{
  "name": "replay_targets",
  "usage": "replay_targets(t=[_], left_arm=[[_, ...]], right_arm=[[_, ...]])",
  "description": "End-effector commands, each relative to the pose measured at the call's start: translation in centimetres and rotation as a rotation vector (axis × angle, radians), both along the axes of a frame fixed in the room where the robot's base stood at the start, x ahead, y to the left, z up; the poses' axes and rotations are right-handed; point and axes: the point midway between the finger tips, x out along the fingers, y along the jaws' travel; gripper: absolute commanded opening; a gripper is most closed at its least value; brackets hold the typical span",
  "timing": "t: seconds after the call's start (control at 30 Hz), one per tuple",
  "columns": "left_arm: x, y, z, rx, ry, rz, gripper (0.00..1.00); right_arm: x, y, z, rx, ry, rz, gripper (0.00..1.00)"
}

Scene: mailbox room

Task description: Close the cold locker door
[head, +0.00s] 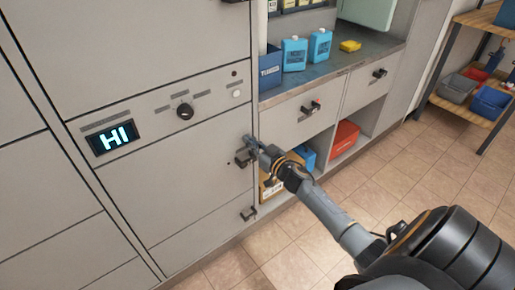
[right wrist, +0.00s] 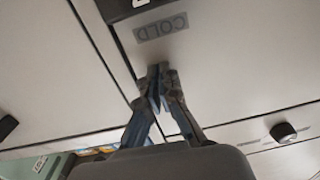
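The cold locker door (head: 175,190) is the light grey panel below the display. It looks flush or nearly flush with the cabinet; a small gap would be hard to see. An upside-down COLD label (right wrist: 161,28) lies just beyond the tips. Whether they touch the door I cannot tell. My left gripper is out of view.
Above the door is a panel with an HI display (head: 112,138) and a black knob (head: 185,111). To the right, a counter (head: 335,66) holds blue bottles (head: 294,54), with drawers and open cubbies below. Tiled floor (head: 400,165) is free; a shelf (head: 462,105) stands at far right.

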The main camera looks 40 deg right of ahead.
Motion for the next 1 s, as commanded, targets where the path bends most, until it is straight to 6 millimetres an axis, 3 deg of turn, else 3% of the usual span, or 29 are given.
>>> replay_targets(t=[0.03, 0.23, 0.7, 1.0], left_arm=[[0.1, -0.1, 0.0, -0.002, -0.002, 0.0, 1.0], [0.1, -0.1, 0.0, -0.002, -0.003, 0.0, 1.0], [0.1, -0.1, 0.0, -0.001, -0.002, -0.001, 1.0], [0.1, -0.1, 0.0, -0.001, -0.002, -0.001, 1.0]], right_arm=[[0.4, -0.4, 1.2, -0.001, -0.018, -0.009, 0.0], [-1.5, -0.5, 1.1, -0.001, -0.018, -0.008, 0.0], [-10.7, -0.6, 0.5, -0.001, -0.008, -0.003, 0.0], [-12.7, -0.7, 0.5, -0.002, -0.009, -0.003, 0.0]])
